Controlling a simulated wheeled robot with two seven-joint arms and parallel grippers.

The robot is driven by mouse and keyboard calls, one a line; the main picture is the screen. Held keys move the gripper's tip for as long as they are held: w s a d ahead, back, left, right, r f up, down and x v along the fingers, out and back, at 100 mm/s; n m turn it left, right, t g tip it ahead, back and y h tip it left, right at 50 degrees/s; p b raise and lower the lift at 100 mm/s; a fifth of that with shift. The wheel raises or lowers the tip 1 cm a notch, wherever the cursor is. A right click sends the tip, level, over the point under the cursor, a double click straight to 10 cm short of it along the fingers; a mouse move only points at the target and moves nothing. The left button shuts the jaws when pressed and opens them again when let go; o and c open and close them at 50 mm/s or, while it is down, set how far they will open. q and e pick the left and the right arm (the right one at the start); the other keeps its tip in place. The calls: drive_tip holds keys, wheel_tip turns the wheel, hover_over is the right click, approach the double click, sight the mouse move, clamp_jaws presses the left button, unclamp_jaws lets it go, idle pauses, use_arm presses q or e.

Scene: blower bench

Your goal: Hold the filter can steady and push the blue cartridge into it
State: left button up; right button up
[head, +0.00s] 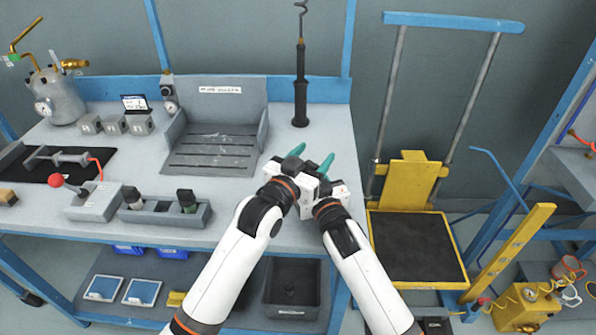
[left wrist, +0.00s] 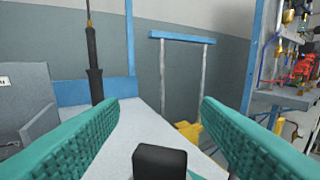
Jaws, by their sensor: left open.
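My left gripper (head: 312,157) is over the right end of the bench, with teal fingers spread apart. In the left wrist view the left gripper (left wrist: 160,102) is wide open, with nothing held between its fingertips. A dark block (left wrist: 160,162) shows low between the fingers; I cannot tell what it is. My right gripper (head: 332,190) is close beside the left one, and its jaws cannot be made out. I cannot pick out the filter can or the blue cartridge in either view; the grippers hide part of the bench.
A grey tray (head: 160,212) with dark-topped pieces stands at the bench front. Behind it are a slatted grey fixture (head: 214,148) and a black upright tool (head: 300,95). A metal pot (head: 58,95) is far left. A yellow-framed dark platform (head: 415,250) is to the right.

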use_arm(q)
drive_tip(key=v, duration=1)
drive_tip(key=shift+s+a, duration=0.15)
drive_tip(key=shift+s, duration=0.15)
use_arm(e)
drive_tip(key=o, duration=1.2)
drive_tip(key=shift+s, duration=0.1)
drive_tip(key=v, duration=1.1)
drive_tip(key=shift+s+d, duration=0.2)
drive_tip(key=shift+s, duration=0.15)
use_arm(q)
drive_tip(key=shift+f, duration=0.15)
use_arm(e)
drive_tip(key=shift+s+f, duration=0.1)
